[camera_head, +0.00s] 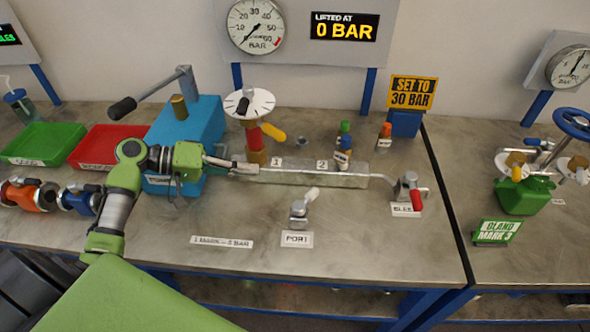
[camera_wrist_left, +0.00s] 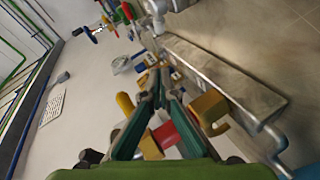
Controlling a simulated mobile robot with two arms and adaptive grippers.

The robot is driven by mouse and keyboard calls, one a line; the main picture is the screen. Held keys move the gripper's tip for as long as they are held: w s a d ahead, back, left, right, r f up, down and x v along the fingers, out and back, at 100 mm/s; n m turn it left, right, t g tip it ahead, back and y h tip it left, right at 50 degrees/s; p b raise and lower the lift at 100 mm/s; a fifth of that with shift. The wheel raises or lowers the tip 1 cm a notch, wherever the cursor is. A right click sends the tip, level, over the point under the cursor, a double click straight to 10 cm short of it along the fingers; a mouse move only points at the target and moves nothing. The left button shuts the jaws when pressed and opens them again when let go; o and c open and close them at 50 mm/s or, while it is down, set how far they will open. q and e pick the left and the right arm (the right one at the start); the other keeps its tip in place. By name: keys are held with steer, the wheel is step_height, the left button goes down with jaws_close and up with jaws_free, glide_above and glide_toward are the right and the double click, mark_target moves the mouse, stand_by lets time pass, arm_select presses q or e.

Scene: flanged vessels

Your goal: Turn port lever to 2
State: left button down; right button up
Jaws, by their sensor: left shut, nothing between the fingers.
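The port lever (camera_head: 304,203) has a pale handle on a small grey metal body. Its handle points up and to the right, behind the white PORT label (camera_head: 297,239). The numbers 1 (camera_head: 276,162) and 2 (camera_head: 321,164) are marked on the long metal block (camera_head: 330,179) behind it. My left gripper (camera_head: 252,168) is shut and empty at the left end of that block, to the left of and behind the port lever, apart from it. Its green fingers meet in the left wrist view (camera_wrist_left: 162,80). My right gripper is not in view.
A red-handled lever (camera_head: 413,196) stands right of the block. A brass fitting with a yellow handle (camera_head: 272,134) rises behind my gripper; a blue pump (camera_head: 190,130) is to its left. A gauge (camera_head: 256,25) hangs above.

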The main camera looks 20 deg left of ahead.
mark_target(309, 198)
arm_select(q)
steer(key=p+x, duration=0.1)
steer(key=x, duration=0.3)
steer(key=s+p+x, duration=0.1)
steer(key=p+x, duration=0.1)
steer(key=x, duration=0.2)
steer(key=s+d+p+x, duration=0.1)
steer(key=p+x, duration=0.1)
steer(key=x, duration=0.2)
steer(key=shift+d+f, duration=0.15)
steer(key=shift+f, duration=0.25)
steer(key=shift+d+f, duration=0.2)
steer(key=shift+f, duration=0.05)
